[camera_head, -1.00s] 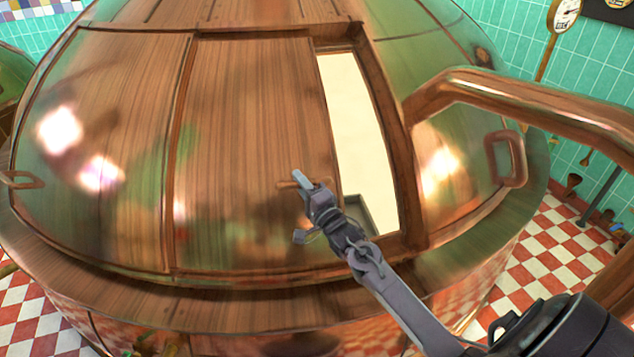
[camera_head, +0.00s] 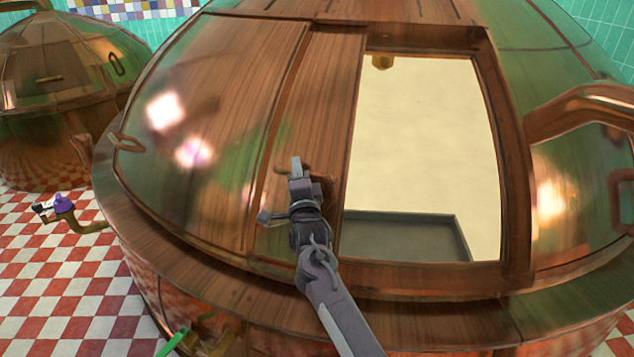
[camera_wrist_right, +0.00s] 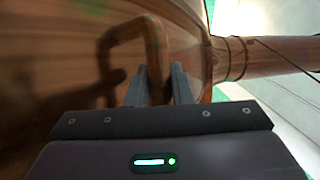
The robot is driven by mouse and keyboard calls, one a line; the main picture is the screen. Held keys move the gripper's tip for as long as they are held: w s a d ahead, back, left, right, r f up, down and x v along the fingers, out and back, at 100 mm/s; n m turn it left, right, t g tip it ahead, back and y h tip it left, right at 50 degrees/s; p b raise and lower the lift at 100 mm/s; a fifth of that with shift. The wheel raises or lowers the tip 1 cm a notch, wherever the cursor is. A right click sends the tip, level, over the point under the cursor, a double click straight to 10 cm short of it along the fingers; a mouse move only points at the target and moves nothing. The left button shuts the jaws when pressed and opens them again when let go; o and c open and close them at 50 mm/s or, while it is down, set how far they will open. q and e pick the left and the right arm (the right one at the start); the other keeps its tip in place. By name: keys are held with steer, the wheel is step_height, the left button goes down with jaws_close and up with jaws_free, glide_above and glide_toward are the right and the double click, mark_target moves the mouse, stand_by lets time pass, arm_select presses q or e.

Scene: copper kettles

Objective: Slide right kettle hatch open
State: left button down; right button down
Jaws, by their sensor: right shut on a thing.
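The right kettle (camera_head: 225,160) is a large copper dome that fills most of the head view. Its sliding hatch (camera_head: 333,95) is a brown panel, partly behind the fixed panel on the left, with a wide opening (camera_head: 425,140) to its right. Pale contents and a grey ledge show inside. My right gripper (camera_head: 297,170) is at the hatch handle and shut on it. In the right wrist view the handle (camera_wrist_right: 155,50) is a copper loop, with the fingers (camera_wrist_right: 160,85) closed about its near side. My left gripper is not in view.
A copper pipe (camera_head: 580,105) arches over the dome at the right. A second kettle (camera_head: 60,90) stands at the back left. A purple-topped tap (camera_head: 65,205) juts out over the red and white checked floor (camera_head: 70,270).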

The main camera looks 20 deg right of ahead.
steer(key=shift+a+f, duration=0.2)
steer(key=shift+f, duration=0.15)
steer(key=c, duration=1.6)
jaws_free()
steer(key=o, duration=0.3)
steer(key=shift+s+r, duration=0.15)
steer(key=shift+d, duration=0.1)
steer(key=shift+d+r, duration=0.1)
